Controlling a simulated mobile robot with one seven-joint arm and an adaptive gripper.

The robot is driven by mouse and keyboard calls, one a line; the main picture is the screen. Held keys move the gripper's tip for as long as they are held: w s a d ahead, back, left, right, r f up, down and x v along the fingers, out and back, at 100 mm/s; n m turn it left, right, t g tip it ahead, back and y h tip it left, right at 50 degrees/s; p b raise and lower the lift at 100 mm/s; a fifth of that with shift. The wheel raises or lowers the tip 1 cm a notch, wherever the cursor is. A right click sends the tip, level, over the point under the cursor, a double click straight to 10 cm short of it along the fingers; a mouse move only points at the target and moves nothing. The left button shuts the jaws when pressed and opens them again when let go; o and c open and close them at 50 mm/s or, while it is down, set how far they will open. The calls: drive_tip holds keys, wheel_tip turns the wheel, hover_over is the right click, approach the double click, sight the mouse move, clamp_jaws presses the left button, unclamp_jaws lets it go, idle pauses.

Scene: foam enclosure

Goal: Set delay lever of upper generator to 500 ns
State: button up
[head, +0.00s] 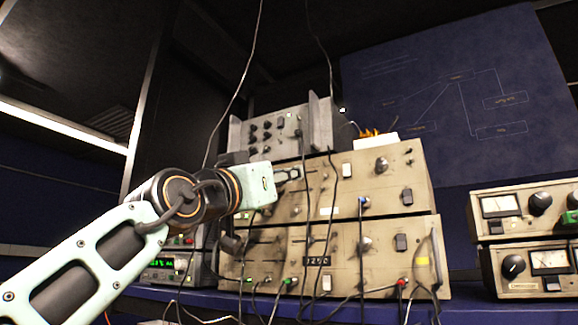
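The upper generator (345,180) is a worn beige box with knobs, switches and slotted levers on its front. The gripper and wrist cover part of the lever area. The delay lever and its scale marks are too small to read.
A grey panel unit with black knobs (266,138) stands on top. Loose cables (333,130) hang in front of the generators. More cables crowd the lower front. Meter units (525,212) stand at the right, and a unit with a green display (160,264) at the lower left.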

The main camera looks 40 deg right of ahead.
drive_tip(key=shift+x, duration=1.2)
clamp_jaws()
